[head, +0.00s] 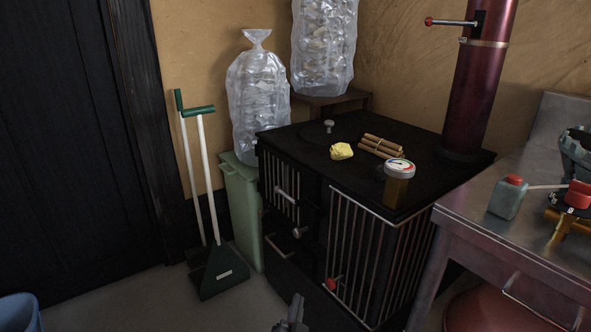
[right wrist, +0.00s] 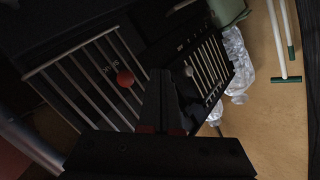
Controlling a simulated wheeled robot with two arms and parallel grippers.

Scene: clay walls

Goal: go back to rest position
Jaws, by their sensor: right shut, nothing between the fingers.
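My right gripper (head: 291,318) shows at the bottom edge of the head view, low in front of the black stove (head: 300,200). It is shut and empty. In the right wrist view its fingers (right wrist: 163,100) are together and point at the barred stove front, with the stove's red knob (right wrist: 125,78) to their left. I cannot tell the exact gap between the fingers and the stove. My left gripper is in neither view.
On the stove lie a yellow lump (head: 341,151), brown sticks (head: 381,146) and a gauge (head: 399,168). A metal table (head: 470,210) stands right. A blue bucket (head: 20,312) is at lower left. Floor between is clear.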

